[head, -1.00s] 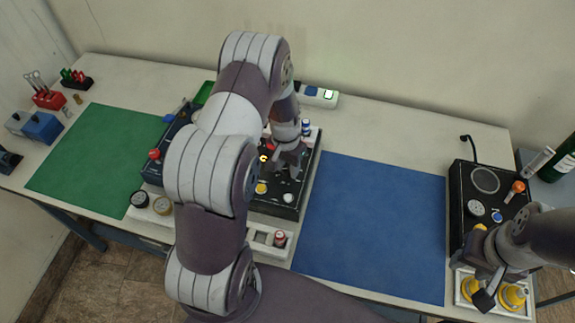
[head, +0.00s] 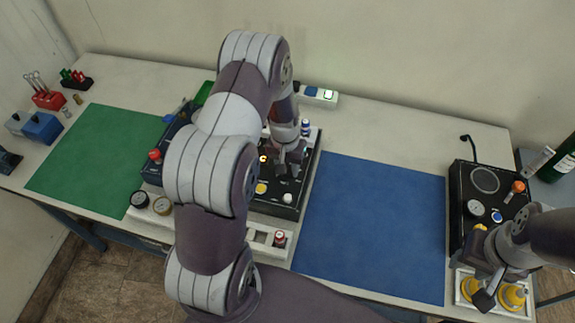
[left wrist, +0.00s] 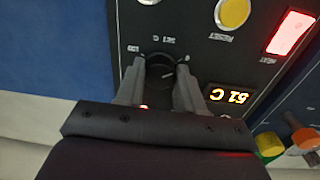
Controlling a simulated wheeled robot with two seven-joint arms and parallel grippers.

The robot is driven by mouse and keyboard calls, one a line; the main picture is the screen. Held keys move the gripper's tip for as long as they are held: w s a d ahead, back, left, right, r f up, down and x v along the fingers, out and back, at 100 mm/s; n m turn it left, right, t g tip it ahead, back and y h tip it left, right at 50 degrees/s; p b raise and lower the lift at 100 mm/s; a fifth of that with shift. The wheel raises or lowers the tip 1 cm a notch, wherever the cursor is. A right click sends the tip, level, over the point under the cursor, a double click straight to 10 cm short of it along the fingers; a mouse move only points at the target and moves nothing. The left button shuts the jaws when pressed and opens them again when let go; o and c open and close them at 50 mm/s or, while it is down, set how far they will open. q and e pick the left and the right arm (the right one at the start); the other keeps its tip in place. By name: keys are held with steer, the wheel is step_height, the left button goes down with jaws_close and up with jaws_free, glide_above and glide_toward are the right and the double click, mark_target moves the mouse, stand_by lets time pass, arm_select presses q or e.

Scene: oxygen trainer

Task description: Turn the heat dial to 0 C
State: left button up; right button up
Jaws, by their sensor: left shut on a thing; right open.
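The heat dial (left wrist: 160,72) is a dark round knob with a pale pointer mark on the black panel (left wrist: 190,18), under an upside-down "SET C" label. My left gripper (left wrist: 160,85) is shut on it, one finger on each side. An orange digital display (left wrist: 231,96) beside it is lit; it appears upside down and I cannot read its number surely. In the head view my left gripper (head: 286,165) points down at the black trainer box (head: 275,208), and its fingers hide the dial. My right gripper (head: 487,285) is open at the right-hand black unit.
A yellow reset button (left wrist: 232,12) and a lit red heat switch (left wrist: 291,33) are near the left fingers. The blue mat (head: 375,230) and green mat (head: 95,160) are bare. Yellow-topped fittings (head: 513,296) stand in a white tray beside my right gripper.

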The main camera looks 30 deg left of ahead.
arm_select(q)
steer(key=o, duration=1)
steer(key=shift+w+r, duration=0.15)
steer(key=shift+w, duration=0.05)
steer(key=shift+o, duration=0.2)
steer(key=shift+s, duration=0.1)
step_height(320, 180, up, 13)
steer(key=b, duration=0.2)
steer(key=shift+a+f+b, duration=0.2)
steer(key=shift+a+b, duration=0.1)
